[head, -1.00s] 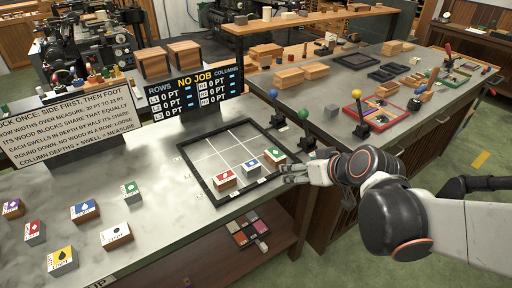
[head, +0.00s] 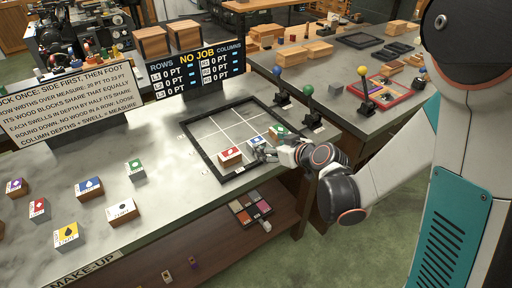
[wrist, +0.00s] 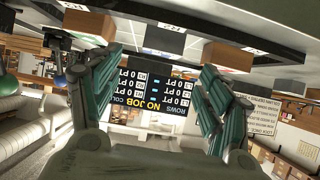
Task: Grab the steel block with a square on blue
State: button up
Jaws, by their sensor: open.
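A grey, steel-looking block with a blue mark on its white top (head: 257,141) stands in the front row of the black-framed grid (head: 190,150). The mark's shape is too small to read. A wooden red-marked block (head: 230,155) is on its left and a wooden green-marked block (head: 278,132) on its right. My gripper (head: 264,154) is open and low, just in front of the grey block. In the wrist view, the picture is upside down and the grey block (wrist: 166,39) shows between and beyond the open fingers (wrist: 155,85), with nothing held.
Several loose blocks lie at the left, among them a wooden blue-marked one (head: 88,188) and a grey yellow-marked one (head: 67,237). A scoreboard (head: 195,72) and a rules sign (head: 70,95) stand behind. Levers with coloured knobs (head: 308,91) stand right of the grid.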

aim_at(257, 142)
jog(key=shift+b+x, duration=1.25)
jog(key=shift+x, duration=2.7)
jog(key=shift+s+a+r, duration=0.1)
jog(key=shift+a, duration=0.05)
jog(key=c, duration=1.2)
